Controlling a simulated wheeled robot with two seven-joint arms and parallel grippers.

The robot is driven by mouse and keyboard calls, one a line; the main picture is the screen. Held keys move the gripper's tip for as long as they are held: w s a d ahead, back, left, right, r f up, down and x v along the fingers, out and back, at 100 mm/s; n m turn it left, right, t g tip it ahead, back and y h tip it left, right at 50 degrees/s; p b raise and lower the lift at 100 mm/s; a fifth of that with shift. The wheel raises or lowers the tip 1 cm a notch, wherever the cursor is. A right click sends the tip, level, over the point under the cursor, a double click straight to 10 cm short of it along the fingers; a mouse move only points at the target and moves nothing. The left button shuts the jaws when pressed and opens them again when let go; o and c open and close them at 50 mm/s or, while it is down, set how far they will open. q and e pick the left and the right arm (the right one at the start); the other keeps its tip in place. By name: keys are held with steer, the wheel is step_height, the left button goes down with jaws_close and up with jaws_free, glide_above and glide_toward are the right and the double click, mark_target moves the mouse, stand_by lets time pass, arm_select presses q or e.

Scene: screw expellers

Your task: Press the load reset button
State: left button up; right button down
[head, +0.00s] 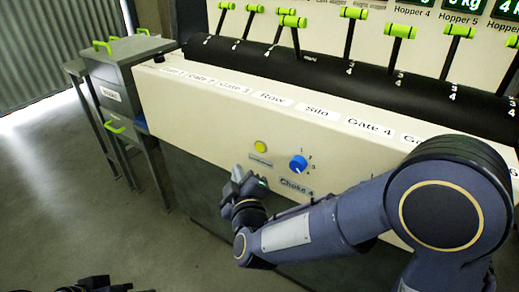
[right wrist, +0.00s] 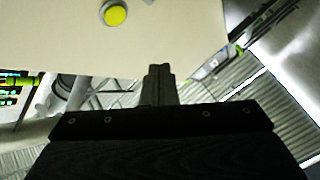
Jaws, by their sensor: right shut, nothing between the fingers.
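A round yellow button (head: 260,147) sits on the cream front panel, with a small label under it that is too small to read. In the right wrist view the yellow button (right wrist: 115,13) is at the top, left of the fingertips. My right gripper (head: 238,182) is just below and left of the button in the head view, apart from it. In the right wrist view the right gripper (right wrist: 158,72) is shut and empty. My left gripper (head: 95,285) shows only in part at the bottom left edge, dark and cut off by the frame.
A blue knob (head: 298,163) labelled Choke 4 is right of the button. Grey bins (head: 125,65) stand at the left. The floor at left front is clear.

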mark_target(260, 147)
steer(key=shift+w+d+b, duration=0.15)
steer(key=shift+w+d, duration=0.55)
steer(key=shift+w, duration=0.25)
steer(key=shift+w+d+b, duration=0.2)
steer(key=shift+w+d, duration=0.55)
steer(key=shift+w, duration=0.2)
steer(key=shift+w+d+b, duration=0.15)
steer(key=shift+w+d, duration=0.55)
steer(key=shift+w, duration=0.25)
steer(key=shift+w, duration=0.1)
steer(key=shift+w+d, duration=0.25)
steer(key=shift+w+d, duration=0.25)
steer(key=shift+w, duration=0.1)
stand_by(0.5)
stand_by(0.4)
steer(key=shift+s+a, duration=0.5)
steer(key=shift+s, duration=0.2)
